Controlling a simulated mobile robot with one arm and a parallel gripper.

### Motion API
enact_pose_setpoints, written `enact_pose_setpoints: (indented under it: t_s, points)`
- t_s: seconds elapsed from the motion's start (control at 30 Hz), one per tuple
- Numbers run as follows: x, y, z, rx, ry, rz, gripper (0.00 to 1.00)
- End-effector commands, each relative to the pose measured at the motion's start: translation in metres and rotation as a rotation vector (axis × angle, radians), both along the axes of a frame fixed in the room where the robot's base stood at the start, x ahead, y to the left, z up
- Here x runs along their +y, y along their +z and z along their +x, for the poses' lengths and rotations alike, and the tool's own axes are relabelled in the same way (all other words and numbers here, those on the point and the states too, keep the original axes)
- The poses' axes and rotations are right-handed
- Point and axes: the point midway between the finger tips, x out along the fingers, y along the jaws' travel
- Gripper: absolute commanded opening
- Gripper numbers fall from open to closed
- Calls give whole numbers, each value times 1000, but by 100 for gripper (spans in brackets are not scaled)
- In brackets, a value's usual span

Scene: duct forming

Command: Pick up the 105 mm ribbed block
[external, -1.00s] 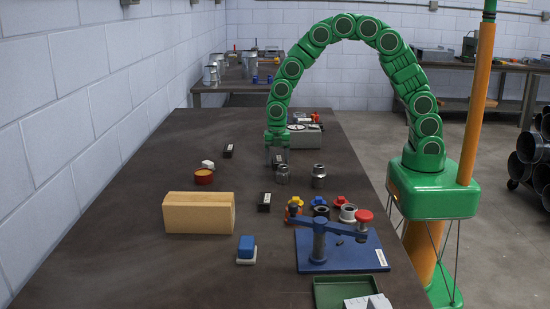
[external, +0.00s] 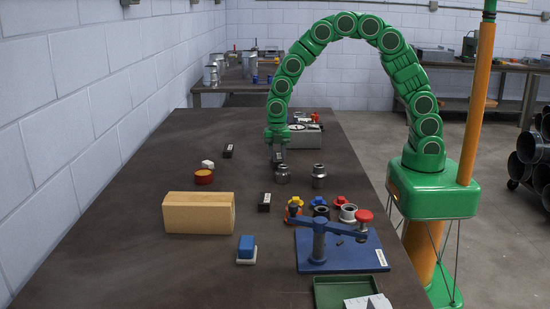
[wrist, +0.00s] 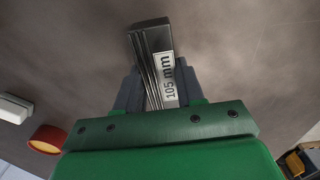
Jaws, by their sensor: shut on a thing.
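My gripper (external: 278,157) is over the far part of the dark table, pointing down. It is shut on the black ribbed block (wrist: 154,58), whose white label reads "105 mm" in the wrist view. The block sits between the two grey fingers, with its ribbed side showing and its far end sticking out beyond them. In the external view the held block (external: 277,159) is small and partly hidden by the fingers. It seems just above the table, though the gap is hard to tell.
Two similar dark labelled blocks (external: 228,151) (external: 264,202) lie nearby. Metal fittings (external: 319,176) stand right of the gripper, with a grey gauge box (external: 305,135) behind. A red round tin (external: 204,177), tan block (external: 199,213) and blue press (external: 340,250) are nearer. The left table side is mostly clear.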

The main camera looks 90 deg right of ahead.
Motion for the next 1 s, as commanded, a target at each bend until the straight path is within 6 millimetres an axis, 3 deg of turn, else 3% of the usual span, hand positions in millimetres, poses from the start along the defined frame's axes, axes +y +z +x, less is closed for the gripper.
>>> enact_pose_setpoints:
  t_s: [0.13, 0.67, 1.0]
  points:
    - [1, 24, -1, -4, 1, 1, 0]
    - [6, 81, -50, -5, 0, 0, 0]
    - [11, 100, -93, -5, 0, 1, 0]
